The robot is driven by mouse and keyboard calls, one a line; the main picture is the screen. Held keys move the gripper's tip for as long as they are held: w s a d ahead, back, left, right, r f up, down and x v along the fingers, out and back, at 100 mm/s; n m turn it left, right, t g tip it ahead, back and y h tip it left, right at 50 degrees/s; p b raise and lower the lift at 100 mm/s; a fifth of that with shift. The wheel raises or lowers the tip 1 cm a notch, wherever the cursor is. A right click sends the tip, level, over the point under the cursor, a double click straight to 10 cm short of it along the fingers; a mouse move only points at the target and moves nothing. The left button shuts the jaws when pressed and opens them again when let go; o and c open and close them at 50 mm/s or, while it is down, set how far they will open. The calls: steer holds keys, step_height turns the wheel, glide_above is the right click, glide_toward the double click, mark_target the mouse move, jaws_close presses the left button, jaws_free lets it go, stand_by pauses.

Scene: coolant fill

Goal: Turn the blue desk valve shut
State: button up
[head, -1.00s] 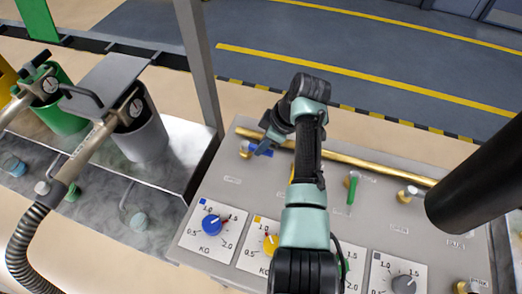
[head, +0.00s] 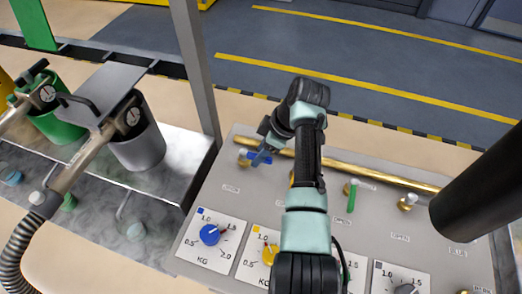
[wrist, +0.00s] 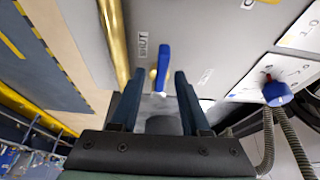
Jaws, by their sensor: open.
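The blue desk valve (head: 258,157) sits on the grey desk panel, near the left end of the brass pipe. Its blue lever lies roughly parallel to the pipe, with a brass body at its left end in the head view. The wrist view shows the blue lever (wrist: 163,66) from close by, between my two fingers in the picture. My gripper (wrist: 159,80) is open, with a finger on either side of the lever and a gap visible. In the head view my gripper (head: 264,146) is over the lever and partly covers it; contact cannot be told.
The brass pipe (head: 335,169) runs along the panel's back. A green-lever valve (head: 352,196) and a brass valve (head: 408,201) stand to the right. Dials, including a blue knob (head: 209,234), line the front. A metal post (head: 197,75) rises on the left. A black cylinder (head: 485,190) is at right.

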steer(key=v, duration=1.3)
steer(key=shift+b, duration=0.4)
